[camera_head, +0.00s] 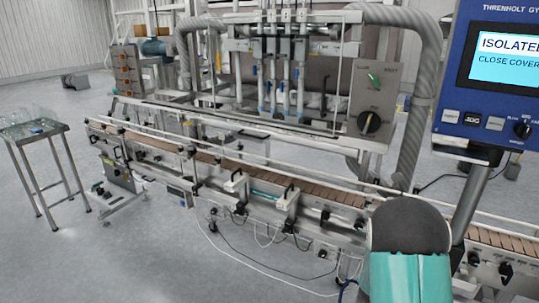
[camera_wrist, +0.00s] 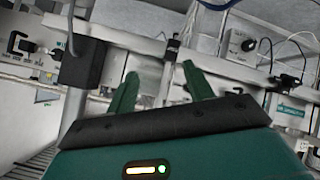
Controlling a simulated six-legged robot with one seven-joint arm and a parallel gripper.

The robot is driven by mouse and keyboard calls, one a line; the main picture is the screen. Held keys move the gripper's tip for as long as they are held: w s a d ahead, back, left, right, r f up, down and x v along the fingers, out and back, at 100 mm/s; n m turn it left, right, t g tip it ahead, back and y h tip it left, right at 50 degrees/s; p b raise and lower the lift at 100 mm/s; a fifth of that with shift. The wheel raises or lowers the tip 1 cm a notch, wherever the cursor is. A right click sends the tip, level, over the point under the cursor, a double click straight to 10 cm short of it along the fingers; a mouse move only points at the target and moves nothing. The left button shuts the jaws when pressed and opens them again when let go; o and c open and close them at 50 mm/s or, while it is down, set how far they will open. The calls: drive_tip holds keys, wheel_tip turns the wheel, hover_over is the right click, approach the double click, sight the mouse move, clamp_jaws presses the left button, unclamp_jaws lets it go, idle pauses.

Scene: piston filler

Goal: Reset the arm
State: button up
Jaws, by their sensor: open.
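My gripper (camera_wrist: 160,88) shows in the wrist view with its two green fingers spread apart and nothing between them. Behind the fingers are grey frame rails and small boxes of the machine; I cannot tell how far off they are. In the head view a part of my arm (camera_head: 410,255), dark grey and teal, stands at the lower right in front of the conveyor. The gripper's fingers are not visible in the head view.
The piston filler (camera_head: 290,75) stands behind a long conveyor (camera_head: 225,163). A blue panel (camera_head: 500,75) reads "ISOLATED" and "CLOSE COVER" at right. A grey box with a black knob (camera_head: 370,122) is nearby. A small table (camera_head: 18,134) stands left. Floor at lower left is clear.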

drive_tip(key=s+a+r+y, duration=0.35)
drive_tip(key=a+r, duration=0.45)
drive_tip(key=r, duration=0.3)
drive_tip(key=s+a+r+y, duration=0.2)
drive_tip(key=s+a+r, duration=0.3)
drive_tip(key=a+r, duration=0.45)
drive_tip(key=s+a+r+g, duration=0.1)
drive_tip(key=s+r, duration=0.2)
drive_tip(key=s, duration=0.4)
drive_tip(key=s+a+r+g, duration=0.1)
drive_tip(key=s+a+r, duration=0.1)
drive_tip(key=s, duration=0.5)
drive_tip(key=s+a+r+n+g, duration=0.1)
drive_tip(key=s+r, duration=0.3)
drive_tip(key=s, duration=0.4)
drive_tip(key=shift+a+r, duration=0.15)
drive_tip(key=shift+r, duration=0.05)
drive_tip(key=shift+y, duration=0.25)
drive_tip(key=c, duration=0.3)
drive_tip(key=shift+c, duration=0.2)
